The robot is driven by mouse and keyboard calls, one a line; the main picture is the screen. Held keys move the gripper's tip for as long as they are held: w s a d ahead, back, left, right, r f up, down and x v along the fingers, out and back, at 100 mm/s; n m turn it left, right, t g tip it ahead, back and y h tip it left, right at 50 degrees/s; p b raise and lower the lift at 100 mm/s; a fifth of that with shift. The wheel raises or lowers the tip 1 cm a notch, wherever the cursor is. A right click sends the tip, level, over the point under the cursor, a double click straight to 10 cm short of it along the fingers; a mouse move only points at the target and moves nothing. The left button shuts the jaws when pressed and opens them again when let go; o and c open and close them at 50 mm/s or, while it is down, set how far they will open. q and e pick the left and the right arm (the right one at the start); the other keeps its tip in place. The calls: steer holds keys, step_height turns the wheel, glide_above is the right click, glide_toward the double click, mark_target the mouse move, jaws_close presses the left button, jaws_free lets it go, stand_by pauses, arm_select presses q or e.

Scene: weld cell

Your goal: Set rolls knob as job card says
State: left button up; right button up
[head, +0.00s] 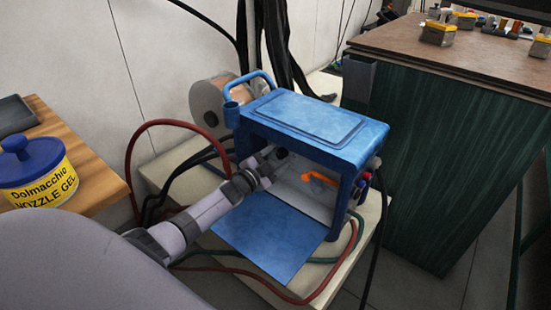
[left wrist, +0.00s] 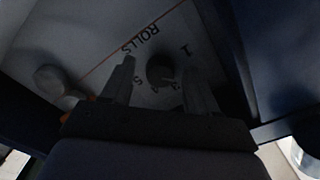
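The blue wire feeder (head: 315,125) stands open at its front, with its blue door panel (head: 270,243) folded down flat. My left gripper (head: 275,161) reaches into its opening from the left. In the left wrist view the dark round rolls knob (left wrist: 160,68) sits on a pale panel marked "ROLLS", with numbers around it. My left gripper (left wrist: 158,62) is open, its fingers on either side of the knob with gaps visible. The knob's pointer setting is too dark to read. No job card is recognisable. My right gripper is not in view.
An orange lever (head: 319,178) is inside the feeder, right of the gripper. Grey rounded parts (left wrist: 52,78) lie left of the knob. Red hoses (head: 140,150) and dark cables surround the feeder. A yellow-blue gel tub (head: 35,178) stands on a wooden bench at left.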

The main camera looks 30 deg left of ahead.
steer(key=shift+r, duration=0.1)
arm_select(q)
steer(key=shift+s+r+p, duration=0.1)
steer(key=shift+s+p, duration=0.35)
steer(key=shift+s, duration=0.1)
steer(key=s+p, duration=0.2)
steer(key=s, duration=0.4)
steer(key=shift+a+p, duration=0.3)
steer(key=shift+p, duration=0.05)
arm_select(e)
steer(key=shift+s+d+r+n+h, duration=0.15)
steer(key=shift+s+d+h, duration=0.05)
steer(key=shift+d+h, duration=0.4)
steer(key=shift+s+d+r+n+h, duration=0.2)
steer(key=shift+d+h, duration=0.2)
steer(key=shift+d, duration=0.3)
